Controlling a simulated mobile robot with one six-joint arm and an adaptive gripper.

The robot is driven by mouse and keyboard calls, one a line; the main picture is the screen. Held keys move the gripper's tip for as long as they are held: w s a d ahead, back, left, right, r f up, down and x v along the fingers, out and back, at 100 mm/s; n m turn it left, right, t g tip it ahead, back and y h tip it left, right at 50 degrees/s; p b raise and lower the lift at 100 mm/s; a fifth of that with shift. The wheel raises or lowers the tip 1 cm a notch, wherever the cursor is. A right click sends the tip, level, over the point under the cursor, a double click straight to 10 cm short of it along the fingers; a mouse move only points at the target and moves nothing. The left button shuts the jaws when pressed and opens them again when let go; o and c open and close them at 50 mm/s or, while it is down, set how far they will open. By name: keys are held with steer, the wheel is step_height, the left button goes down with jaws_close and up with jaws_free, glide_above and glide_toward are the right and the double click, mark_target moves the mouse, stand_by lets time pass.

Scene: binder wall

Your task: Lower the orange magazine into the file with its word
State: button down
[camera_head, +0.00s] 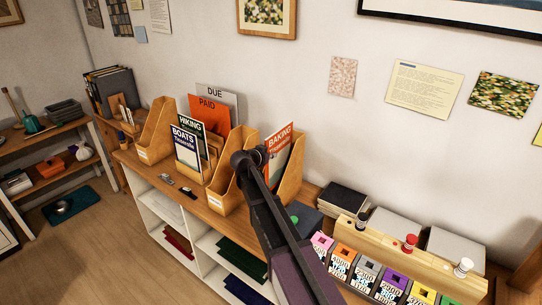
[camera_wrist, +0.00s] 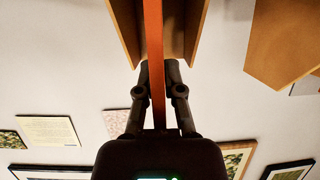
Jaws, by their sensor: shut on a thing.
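The orange magazine reading BAKING (camera_head: 278,142) stands upright at the right-hand wooden file (camera_head: 292,178). My arm hides its lower part. My gripper (camera_wrist: 157,68) is shut on the magazine, which shows edge-on as an orange strip (camera_wrist: 153,30) in the wrist view. There the strip lies between two wooden side walls of a file (camera_wrist: 196,22), with a gap on each side. I cannot tell how deep it sits. Another wooden file (camera_head: 222,188) with a white label stands just left of my arm. The label's word is too small to read.
BOATS (camera_head: 186,150) and HIKING (camera_head: 190,126) magazines stand left, before an orange PAID sheet (camera_head: 207,112) and a grey DUE sheet (camera_head: 216,92). An empty-looking file (camera_head: 157,130) is farther left. Coloured labelled boxes (camera_head: 342,258) and a wooden rack (camera_head: 425,253) stand at right.

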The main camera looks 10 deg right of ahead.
mark_target(271, 169)
steer(key=shift+f+b, duration=0.35)
stand_by(0.3)
steer(key=shift+f+b, duration=1.35)
steer(key=shift+f+b, duration=2.8)
steer(key=shift+b, duration=0.05)
steer(key=c, duration=0.7)
jaws_free()
